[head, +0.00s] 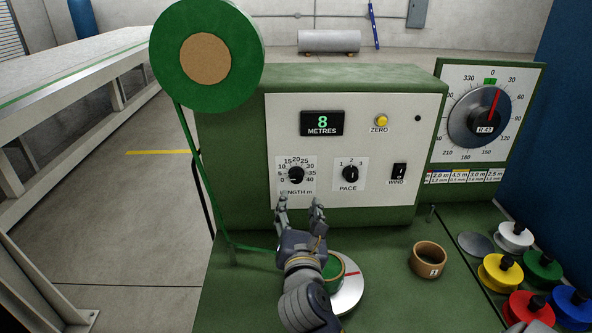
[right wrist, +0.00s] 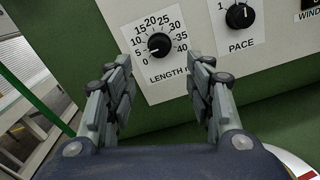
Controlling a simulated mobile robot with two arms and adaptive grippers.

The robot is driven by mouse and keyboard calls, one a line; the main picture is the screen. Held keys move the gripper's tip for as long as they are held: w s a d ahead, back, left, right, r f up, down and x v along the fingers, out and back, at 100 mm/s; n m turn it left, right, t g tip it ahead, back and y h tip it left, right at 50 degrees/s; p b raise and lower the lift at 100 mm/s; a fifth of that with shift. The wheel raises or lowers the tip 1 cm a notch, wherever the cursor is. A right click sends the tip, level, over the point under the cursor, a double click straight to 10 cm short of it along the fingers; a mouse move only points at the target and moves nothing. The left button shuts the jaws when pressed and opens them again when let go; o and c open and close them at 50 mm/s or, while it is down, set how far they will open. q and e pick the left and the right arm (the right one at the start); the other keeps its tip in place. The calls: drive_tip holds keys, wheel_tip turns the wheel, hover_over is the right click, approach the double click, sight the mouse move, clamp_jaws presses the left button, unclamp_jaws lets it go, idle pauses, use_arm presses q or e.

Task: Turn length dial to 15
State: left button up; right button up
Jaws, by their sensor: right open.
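The length dial (head: 296,174) is a black knob on a white scale marked 0 to 40, low on the front panel. It also shows in the right wrist view (right wrist: 159,44), where its white mark points left and slightly down, near the low numbers around 5. My right gripper (head: 300,203) is open, its two fingers pointing up at the panel just below the dial. In the right wrist view the fingers (right wrist: 158,68) stand apart on either side below the dial, not touching it. The display (head: 322,123) reads 8 metres.
The pace knob (head: 351,174) and wind switch (head: 399,171) sit right of the dial. A yellow zero button (head: 381,120) is above. A green reel (head: 207,57) stands upper left.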

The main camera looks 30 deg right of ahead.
sight(296, 179)
drive_tip(key=x, duration=0.2)
drive_tip(key=p+x, duration=0.1)
drive_tip(key=x, duration=0.4)
drive_tip(key=shift+w+r+p, duration=0.2)
drive_tip(key=shift+r+p, duration=0.05)
drive_tip(key=shift+p, duration=0.15)
drive_tip(key=x, duration=0.3)
drive_tip(key=shift+w+d+f, duration=0.1)
drive_tip(key=shift+f, duration=0.05)
use_arm(q)
drive_tip(key=shift+s+a+r, duration=0.1)
drive_tip(key=shift+s+r, duration=0.05)
drive_tip(key=shift+r, duration=0.4)
drive_tip(key=shift+s+r, duration=0.1)
drive_tip(key=shift+r, duration=0.45)
use_arm(e)
drive_tip(key=c, duration=0.8)
use_arm(q)
drive_tip(key=shift+s, duration=0.65)
use_arm(e)
drive_tip(key=shift+c, duration=1.3)
